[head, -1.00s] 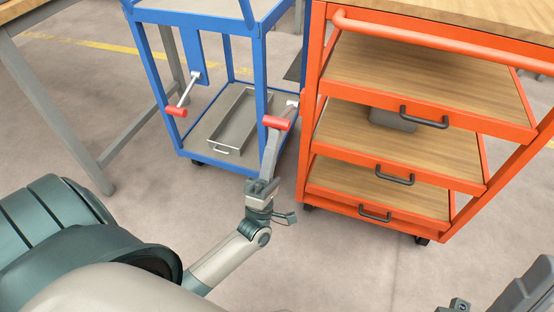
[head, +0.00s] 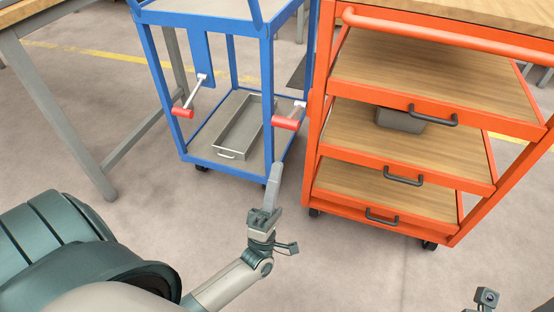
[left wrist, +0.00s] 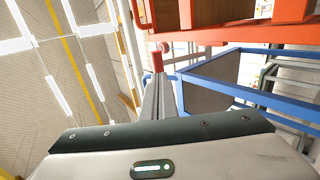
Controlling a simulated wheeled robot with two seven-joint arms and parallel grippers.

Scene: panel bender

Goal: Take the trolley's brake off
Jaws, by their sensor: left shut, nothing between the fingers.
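The blue trolley (head: 267,85) stands ahead, left of centre. It carries two levers with red grips: a left one (head: 182,113) and a right one (head: 285,123), both with the grip hanging lower than the pivot. My left gripper (head: 275,172) is shut and empty, its fingers pointing up just below the right red grip, with a gap in the head view. In the left wrist view the shut fingers (left wrist: 158,90) point toward a red grip (left wrist: 163,48). Of my right arm only a small grey part shows at the bottom right; its fingers are out of frame.
An orange trolley (head: 400,153) with wooden shelves and dark handles stands close on the right. A grey tray (head: 240,125) lies on the blue trolley's lower shelf. A table leg (head: 60,110) stands at the left. The floor in front is clear.

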